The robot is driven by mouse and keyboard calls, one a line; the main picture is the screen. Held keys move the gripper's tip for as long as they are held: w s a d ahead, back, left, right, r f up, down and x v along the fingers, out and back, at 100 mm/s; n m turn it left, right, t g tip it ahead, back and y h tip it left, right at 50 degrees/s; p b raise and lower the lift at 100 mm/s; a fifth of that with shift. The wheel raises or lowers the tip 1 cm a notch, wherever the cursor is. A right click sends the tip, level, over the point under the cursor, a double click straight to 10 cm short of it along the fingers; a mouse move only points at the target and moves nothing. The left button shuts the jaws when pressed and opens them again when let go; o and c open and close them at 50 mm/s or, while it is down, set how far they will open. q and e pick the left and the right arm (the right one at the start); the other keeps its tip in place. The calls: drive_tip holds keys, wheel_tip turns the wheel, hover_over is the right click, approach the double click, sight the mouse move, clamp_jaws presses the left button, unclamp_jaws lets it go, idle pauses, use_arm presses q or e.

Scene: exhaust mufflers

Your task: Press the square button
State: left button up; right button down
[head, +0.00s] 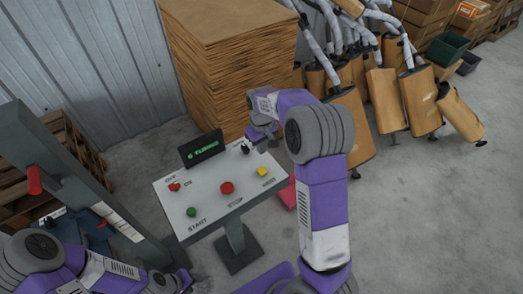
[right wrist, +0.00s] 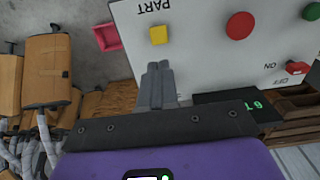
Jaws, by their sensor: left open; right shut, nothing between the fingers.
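The yellow square button (head: 262,171) sits on the right part of a white tilted control panel (head: 208,207). In the right wrist view the yellow square button (right wrist: 158,34) is near the top, next to the word PART. My right gripper (head: 246,148) is shut and empty at the panel's far right edge, beyond the button. In the right wrist view its closed fingertips (right wrist: 159,66) appear just below the button in the picture; whether they touch the panel cannot be told. My left gripper (head: 184,279) is open and empty at the bottom left, away from the panel.
The panel also carries a red round button (head: 227,188), a green button (head: 191,212), a red switch (head: 174,187) and a dark display (head: 202,149). A cardboard stack (head: 215,60) stands behind. Floor on the right is clear.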

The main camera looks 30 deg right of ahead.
sight(262, 171)
wheel_tip(262, 171, down, 12)
drive_tip(key=shift+r, duration=0.1)
idle(0.5)
